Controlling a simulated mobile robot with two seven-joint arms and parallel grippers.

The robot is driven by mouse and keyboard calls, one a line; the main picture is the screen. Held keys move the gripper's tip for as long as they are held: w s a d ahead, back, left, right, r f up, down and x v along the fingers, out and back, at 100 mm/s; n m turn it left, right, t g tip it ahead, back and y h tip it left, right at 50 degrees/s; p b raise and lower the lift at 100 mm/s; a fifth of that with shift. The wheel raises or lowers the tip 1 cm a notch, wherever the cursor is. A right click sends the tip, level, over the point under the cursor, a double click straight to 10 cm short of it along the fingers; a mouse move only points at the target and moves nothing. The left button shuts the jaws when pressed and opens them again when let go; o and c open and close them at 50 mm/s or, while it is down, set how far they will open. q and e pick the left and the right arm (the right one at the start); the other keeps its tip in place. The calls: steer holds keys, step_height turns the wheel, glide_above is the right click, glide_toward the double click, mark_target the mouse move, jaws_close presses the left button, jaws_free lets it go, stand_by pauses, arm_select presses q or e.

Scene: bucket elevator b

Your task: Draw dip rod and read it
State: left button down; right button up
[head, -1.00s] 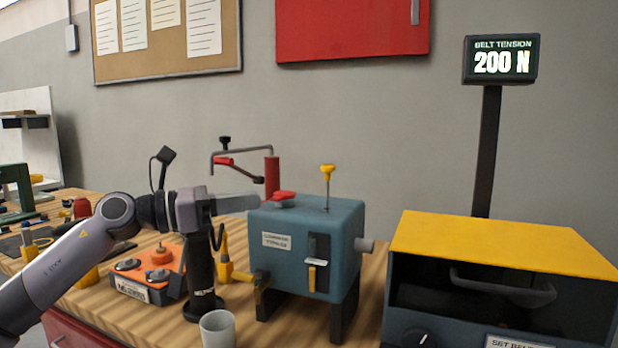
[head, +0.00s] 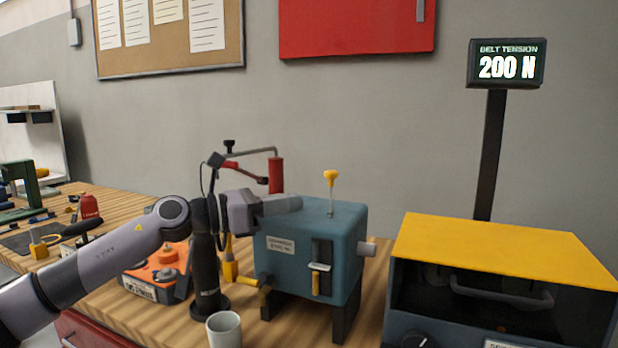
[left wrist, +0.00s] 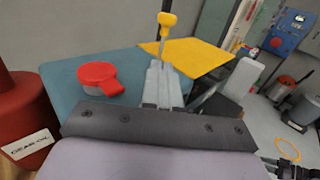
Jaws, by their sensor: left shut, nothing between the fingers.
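The dip rod (head: 331,189) stands upright in the top of the blue gearbox (head: 343,262). It has a yellow handle and a thin metal shaft. In the left wrist view the dip rod (left wrist: 166,27) rises just beyond my fingertips. My left gripper (head: 298,202) is shut and empty over the left part of the gearbox top, a short way left of the rod. Its shut fingers also show in the left wrist view (left wrist: 159,68). They look apart from the rod, though the exact gap is hard to tell. My right gripper is not in view.
A red cap (left wrist: 98,80) sits on the gearbox top, beside my fingers. A red post (head: 276,174) with a bent arm stands behind. A grey cup (head: 224,331) stands in front. A black machine with yellow lid (head: 500,248) is at right; its display (head: 507,64) reads 200 N.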

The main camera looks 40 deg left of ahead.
mark_target(331, 178)
arm_select(q)
steer(key=shift+w+d+r+p, duration=0.4)
steer(key=shift+w+d+p, duration=0.15)
steer(key=shift+w+p, duration=0.25)
steer(key=shift+w+d+r+p, duration=0.4)
steer(key=shift+w+r+p, duration=0.25)
steer(key=shift+r+p, duration=0.3)
steer(key=shift+w+d+r+p, duration=0.2)
steer(key=shift+w+d+p, duration=0.05)
steer(key=shift+w+p, duration=0.2)
steer(key=shift+a, duration=0.1)
